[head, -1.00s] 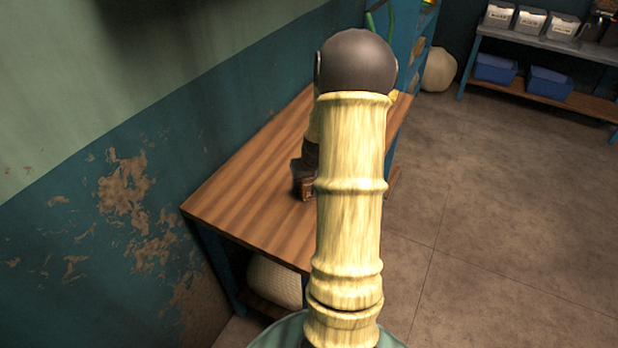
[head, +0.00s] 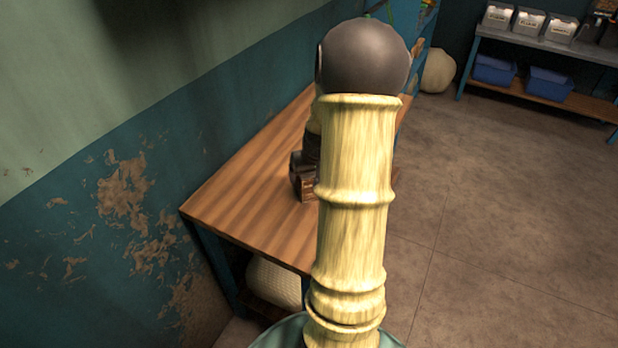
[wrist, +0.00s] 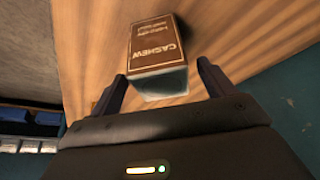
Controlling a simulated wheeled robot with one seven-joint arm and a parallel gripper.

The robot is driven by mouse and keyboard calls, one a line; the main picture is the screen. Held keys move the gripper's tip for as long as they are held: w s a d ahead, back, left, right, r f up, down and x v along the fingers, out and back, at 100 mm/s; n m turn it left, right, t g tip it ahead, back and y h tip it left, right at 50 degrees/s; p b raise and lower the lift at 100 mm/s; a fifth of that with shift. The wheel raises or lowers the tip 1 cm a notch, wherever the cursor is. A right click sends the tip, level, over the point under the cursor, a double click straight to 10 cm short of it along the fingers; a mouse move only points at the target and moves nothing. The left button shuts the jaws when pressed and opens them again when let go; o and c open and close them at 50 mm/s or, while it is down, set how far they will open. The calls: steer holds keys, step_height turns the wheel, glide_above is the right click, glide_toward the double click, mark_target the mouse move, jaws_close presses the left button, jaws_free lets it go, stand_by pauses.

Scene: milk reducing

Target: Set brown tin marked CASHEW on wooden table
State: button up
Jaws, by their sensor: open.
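The brown tin marked CASHEW (wrist: 156,42) rests on the wooden table (wrist: 225,28) in the wrist view, with its lettered brown face and a pale end showing. My gripper (wrist: 160,73) is open, with one finger on each side of the tin's pale end and a gap to each. In the head view, a small part of the brown tin (head: 307,190) shows low beside my arm, over the wooden table (head: 240,205). My gripper (head: 297,165) is mostly hidden there behind my arm.
The left part of the table top is bare, beside the peeling blue-green wall (head: 120,200). A pale sack (head: 275,283) lies under the table. A far shelf (head: 545,60) holds labelled bins and blue boxes (head: 550,84). The floor on the right is clear.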

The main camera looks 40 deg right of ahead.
steer(key=v, duration=0.7)
steer(key=shift+r, duration=0.2)
steer(key=shift+s, duration=0.1)
steer(key=s+a+f+n+y, duration=0.1)
steer(key=s+a, duration=0.3)
steer(key=a, duration=0.9)
steer(key=s+a+f+n+g, duration=0.1)
steer(key=s+a+f+n, duration=0.1)
steer(key=a, duration=1.2)
steer(key=shift+s+n+g+y, duration=0.3)
steer(key=shift+s+n+y, duration=0.1)
steer(key=shift+s+n, duration=0.4)
steer(key=shift+s, duration=0.1)
